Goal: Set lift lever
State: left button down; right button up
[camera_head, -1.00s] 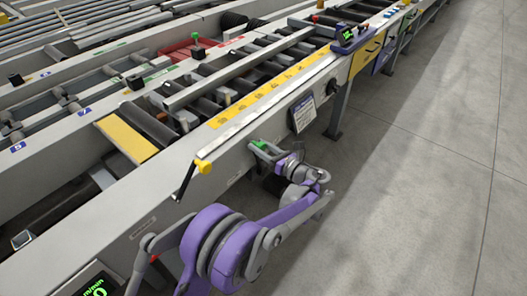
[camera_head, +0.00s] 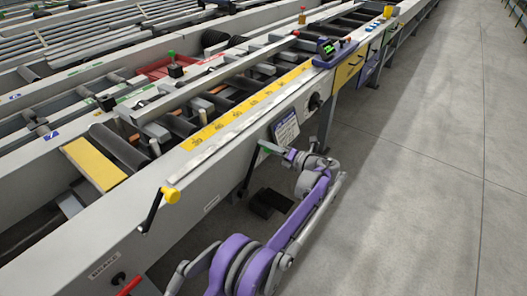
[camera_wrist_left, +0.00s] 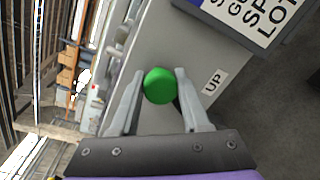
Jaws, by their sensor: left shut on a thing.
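The lift lever's round green knob (camera_wrist_left: 158,85) is between the two fingertips of my left gripper (camera_wrist_left: 158,88) in the left wrist view. The gripper is shut on the knob. In the head view my left gripper (camera_head: 276,151) is at the side of the runout table (camera_head: 215,177), and only a little green shows at its tip. A dark bar (camera_head: 249,174) slopes down below the tip, partly hidden. A white label reading "UP" (camera_wrist_left: 215,82) is on the grey panel right of the knob. My right gripper is not in view.
A sign board (camera_head: 286,129) hangs just beyond the gripper. A yellow-knobbed crank (camera_head: 171,195) is on the near side of the table and a red handle (camera_head: 130,286) is lower left. A dark pedal-like block (camera_head: 270,202) sits on the floor below. The grey floor at right is clear.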

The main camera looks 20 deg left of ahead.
pick_arm(q)
jog(key=shift+w+d+f+m, duration=0.25)
jog(key=shift+w+f+m, duration=0.15)
jog(key=shift+w+f, duration=0.1)
jog(key=shift+c, duration=1.9)
grip_release()
jog(key=shift+w, duration=0.1)
jog(key=p+v, duration=0.1)
jog(key=v, duration=1)
jog(key=shift+a, duration=0.1)
